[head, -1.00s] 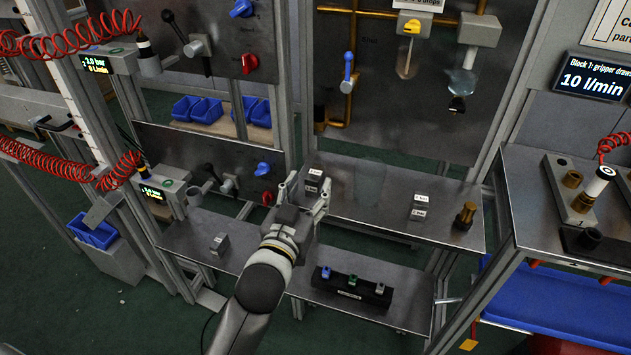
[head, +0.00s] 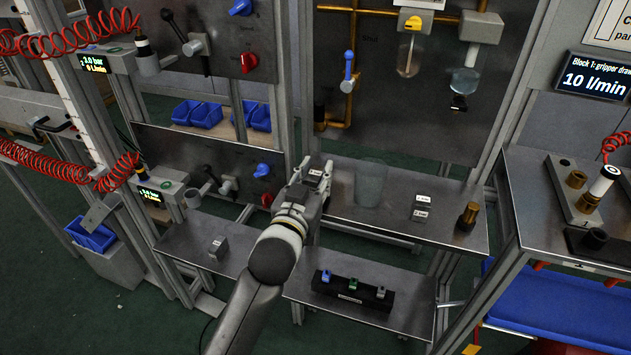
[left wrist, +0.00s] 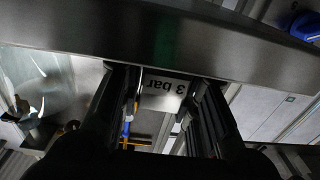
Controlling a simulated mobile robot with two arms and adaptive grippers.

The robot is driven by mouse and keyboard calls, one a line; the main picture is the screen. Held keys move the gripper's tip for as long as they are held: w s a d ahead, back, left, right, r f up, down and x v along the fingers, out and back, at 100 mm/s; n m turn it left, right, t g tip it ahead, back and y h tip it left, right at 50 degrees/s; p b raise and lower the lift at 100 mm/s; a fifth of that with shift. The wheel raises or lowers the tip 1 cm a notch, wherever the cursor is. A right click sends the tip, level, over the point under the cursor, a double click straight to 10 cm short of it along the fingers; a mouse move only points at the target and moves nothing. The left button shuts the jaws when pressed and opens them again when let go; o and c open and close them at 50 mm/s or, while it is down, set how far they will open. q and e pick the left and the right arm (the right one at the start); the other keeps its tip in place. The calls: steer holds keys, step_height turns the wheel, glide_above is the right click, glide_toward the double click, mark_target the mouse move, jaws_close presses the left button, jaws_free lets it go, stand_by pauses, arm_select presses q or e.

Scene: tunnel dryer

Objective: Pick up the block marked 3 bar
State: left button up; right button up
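The block marked 3 bar (left wrist: 164,90) sits between the two fingers of my left gripper in the left wrist view, its lettering upside down. In the head view this small grey block (head: 314,174) is at the left end of the upper metal shelf, partly hidden by the fingers. My left gripper (head: 315,168) has a finger on each side of it and appears shut on it; the fingers border both block edges in the wrist view. Whether the block is clear of the shelf cannot be told. My right gripper is not in view.
A clear container (head: 370,183), a marked grey block (head: 421,208) and a brass fitting (head: 467,217) stand right on the upper shelf (head: 345,213). Another grey block (head: 218,248) is on the left shelf. A black holder (head: 340,293) with several coloured pieces is below.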

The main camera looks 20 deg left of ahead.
arm_select(q)
jaws_close()
steer(key=shift+r, duration=0.1)
steer(key=shift+r, duration=0.15)
